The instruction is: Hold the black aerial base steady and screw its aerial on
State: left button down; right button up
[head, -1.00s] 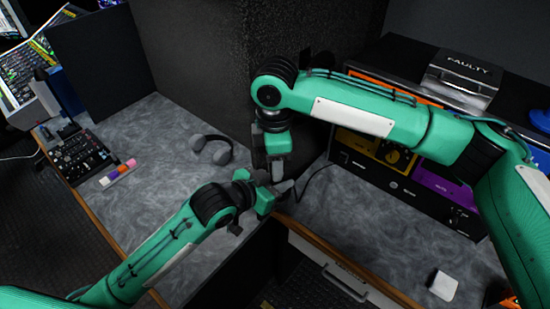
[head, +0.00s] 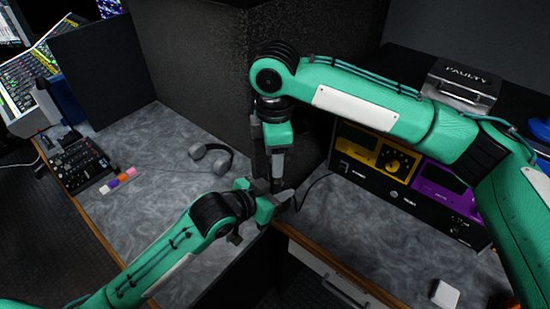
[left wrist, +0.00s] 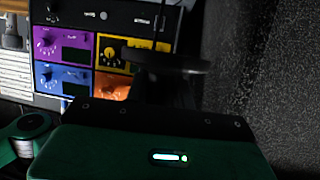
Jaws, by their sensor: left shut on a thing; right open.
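My left gripper (head: 284,198) is at the middle of the head view, over the corner where the two worktops meet. It is shut on a small dark thing that its fingers mostly hide in that view. In the left wrist view a flat black disc (left wrist: 168,62), which looks like the aerial base, sits just beyond the dark fingers. My right gripper (head: 276,182) points down just above the left fingertips, very close to them. It is open; I cannot make out the aerial between its fingers. Whether the grippers touch is unclear.
A black rack with yellow and purple panels (head: 440,180) stands at the right, with a box marked FAULTY (head: 465,85) on top. A dark speckled wall (head: 200,90) rises behind the grippers. Headphones (head: 212,158) lie on the left worktop. A white block (head: 445,293) is at lower right.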

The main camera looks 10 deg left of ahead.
aim_at(275, 189)
jog(key=shift+c, duration=0.5)
jog(key=n, duration=0.2)
jog(key=r+n, duration=0.1)
jog(key=n, duration=0.2)
jog(key=shift+r+n, duration=0.3)
jog(key=shift+n, duration=0.1)
jog(key=n, duration=0.3)
jog(key=shift+r, duration=0.4)
jog(key=n, duration=0.2)
jog(key=r+n, duration=0.1)
jog(key=n, duration=0.1)
jog(key=shift+f, duration=4)
